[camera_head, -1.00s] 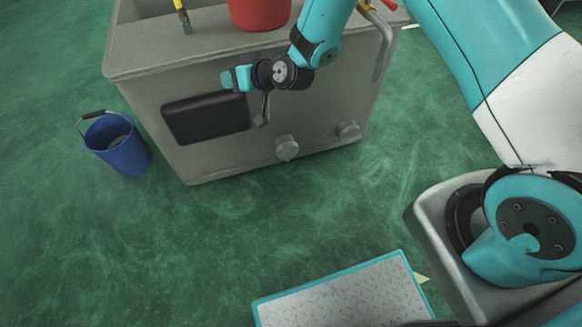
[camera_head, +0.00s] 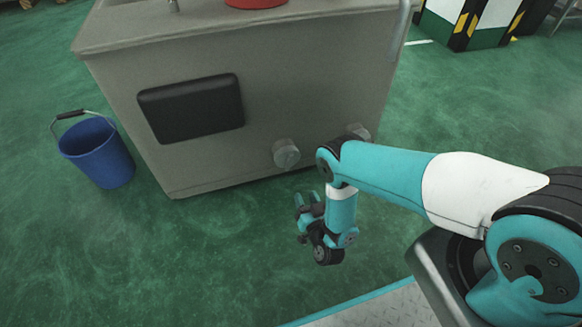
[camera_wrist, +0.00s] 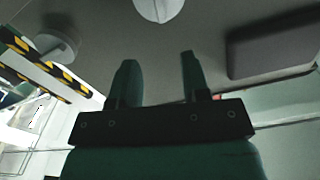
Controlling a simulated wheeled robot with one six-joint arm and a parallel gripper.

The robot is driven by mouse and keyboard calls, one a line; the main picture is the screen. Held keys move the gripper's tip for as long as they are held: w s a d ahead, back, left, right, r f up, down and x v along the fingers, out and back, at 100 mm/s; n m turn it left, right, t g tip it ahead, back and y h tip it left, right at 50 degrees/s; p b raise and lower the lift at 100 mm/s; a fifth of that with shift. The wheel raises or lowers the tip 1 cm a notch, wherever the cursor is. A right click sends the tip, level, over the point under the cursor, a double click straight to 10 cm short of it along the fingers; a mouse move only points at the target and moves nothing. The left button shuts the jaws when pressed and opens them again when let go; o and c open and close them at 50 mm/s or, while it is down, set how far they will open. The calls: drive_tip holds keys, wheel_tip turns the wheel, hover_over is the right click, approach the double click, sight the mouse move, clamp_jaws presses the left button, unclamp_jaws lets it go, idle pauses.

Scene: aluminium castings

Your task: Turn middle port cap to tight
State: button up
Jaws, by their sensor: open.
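Two round grey port caps stick out of the front of a grey metal box. One cap (camera_head: 286,153) sits just right of the black panel; the other (camera_head: 358,131) is farther right, partly behind my arm. I cannot confirm which is the middle one. In the wrist view the nearer cap (camera_wrist: 158,10) is cut by the top edge, beyond and roughly centred on the finger gap, and the other (camera_wrist: 55,46) is at left. My gripper (camera_head: 307,199) is open and empty, below and in front of the nearer cap, apart from it. Its spread fingers show in the wrist view (camera_wrist: 158,75).
The grey box (camera_head: 250,95) carries a raised black panel (camera_head: 190,107). A red container (camera_head: 255,3) is on top. A blue bucket (camera_head: 98,155) stands on the green floor to the left. Striped black-and-yellow posts (camera_head: 468,25) stand behind. The floor before the box is clear.

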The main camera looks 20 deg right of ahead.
sight(290, 161)
drive_tip(key=w+b, duration=0.2)
drive_tip(key=w, duration=0.2)
drive_tip(key=w+b, duration=0.3)
drive_tip(key=w, duration=0.1)
drive_tip(key=w+f+b, duration=0.1)
drive_tip(key=w+b, duration=0.2)
drive_tip(key=w, duration=0.1)
drive_tip(key=shift+w, duration=0.1)
drive_tip(key=w+b, duration=0.2)
drive_tip(key=b, duration=0.3)
drive_tip(key=shift+w+r, duration=0.1)
drive_tip(key=shift+w, duration=0.05)
drive_tip(key=shift+w+r+b, duration=0.35)
drive_tip(key=shift+w+b, duration=0.05)
drive_tip(key=shift+b, duration=0.5)
clamp_jaws()
